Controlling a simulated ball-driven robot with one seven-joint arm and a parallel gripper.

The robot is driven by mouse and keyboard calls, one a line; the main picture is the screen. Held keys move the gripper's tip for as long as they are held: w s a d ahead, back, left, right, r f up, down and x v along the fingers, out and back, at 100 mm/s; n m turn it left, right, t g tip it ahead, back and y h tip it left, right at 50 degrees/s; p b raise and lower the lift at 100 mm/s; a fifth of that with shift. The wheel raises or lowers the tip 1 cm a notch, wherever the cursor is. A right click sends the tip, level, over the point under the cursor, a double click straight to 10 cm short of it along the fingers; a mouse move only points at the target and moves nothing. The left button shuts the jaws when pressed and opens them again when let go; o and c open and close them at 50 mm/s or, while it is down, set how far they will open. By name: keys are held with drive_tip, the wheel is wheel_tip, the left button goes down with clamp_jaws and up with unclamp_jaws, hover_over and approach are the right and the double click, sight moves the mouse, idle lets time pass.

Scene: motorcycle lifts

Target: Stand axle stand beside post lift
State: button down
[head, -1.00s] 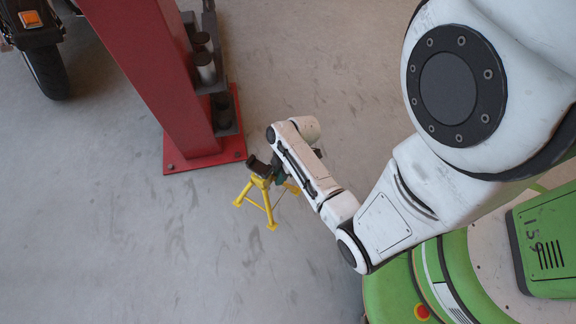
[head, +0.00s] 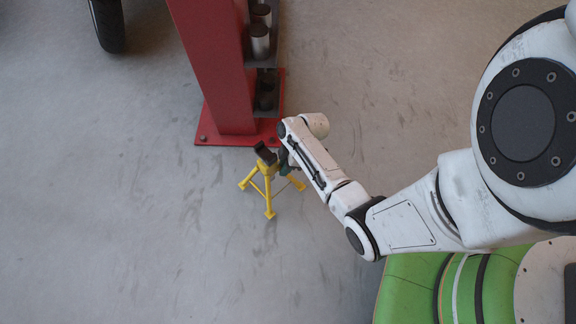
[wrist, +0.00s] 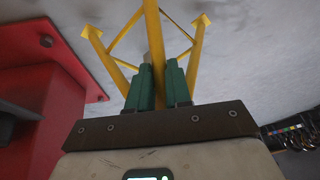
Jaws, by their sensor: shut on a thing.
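The axle stand (head: 268,186) is yellow with splayed legs and a dark saddle on top. It appears upright, just in front of the post lift's red base plate in the head view. The post lift (head: 213,65) is a red column at upper centre; its base plate also shows at left in the wrist view (wrist: 75,68). My gripper (head: 285,161) is at the stand's right side, partly hidden by my arm. In the wrist view my gripper's green fingers (wrist: 159,88) are shut on the yellow stand (wrist: 152,35). Whether its feet touch the floor I cannot tell.
A black tyre (head: 108,25) stands at the upper left. A dark rack with metal cylinders (head: 260,40) is fixed to the column's right side. The grey floor (head: 110,220) left and in front of the stand is clear.

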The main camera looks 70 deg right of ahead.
drive_tip(key=shift+w+d+f+b, duration=0.1)
drive_tip(key=shift+f+b, duration=0.3)
drive_tip(key=shift+f, duration=0.4)
drive_tip(key=shift+w+d+f+b, duration=0.1)
drive_tip(key=shift+f+b, duration=0.3)
drive_tip(key=shift+f, duration=0.35)
drive_tip(key=shift+a, duration=0.1)
drive_tip(key=c, duration=1.4)
unclamp_jaws()
drive_tip(key=shift+s+a+f, duration=0.1)
drive_tip(key=o, duration=0.3)
drive_tip(key=shift+o, duration=0.2)
drive_tip(key=p+v, duration=0.6)
drive_tip(key=v, duration=0.6)
